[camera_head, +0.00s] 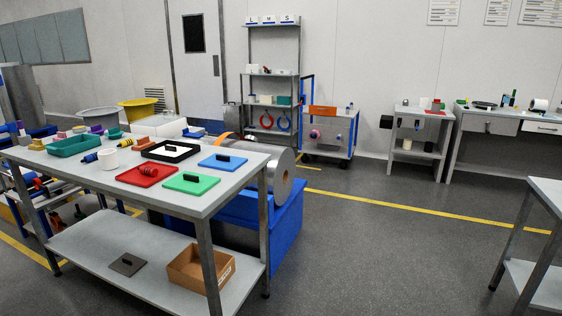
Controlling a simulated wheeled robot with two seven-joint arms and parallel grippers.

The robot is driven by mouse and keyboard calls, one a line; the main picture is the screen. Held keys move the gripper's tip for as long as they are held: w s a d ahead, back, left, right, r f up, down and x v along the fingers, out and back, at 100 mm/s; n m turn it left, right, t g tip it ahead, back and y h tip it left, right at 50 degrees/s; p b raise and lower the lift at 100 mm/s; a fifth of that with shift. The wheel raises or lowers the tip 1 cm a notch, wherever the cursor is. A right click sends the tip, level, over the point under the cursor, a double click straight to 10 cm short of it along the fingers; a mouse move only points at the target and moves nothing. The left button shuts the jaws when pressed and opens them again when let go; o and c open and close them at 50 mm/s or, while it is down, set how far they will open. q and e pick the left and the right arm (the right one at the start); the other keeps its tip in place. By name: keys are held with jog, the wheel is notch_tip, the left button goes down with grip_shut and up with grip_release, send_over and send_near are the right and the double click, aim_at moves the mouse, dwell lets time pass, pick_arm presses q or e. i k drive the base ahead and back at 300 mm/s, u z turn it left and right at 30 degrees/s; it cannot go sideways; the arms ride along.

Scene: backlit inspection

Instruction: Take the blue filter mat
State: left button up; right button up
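Neither of my grippers is in view.
A blue base with a metal roll (280,180) stands behind. Open floor lies to the right.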

aim_at(230, 163)
jog(key=z, duration=0.7)
jog(key=i, duration=2.85)
jog(key=u, duration=2)
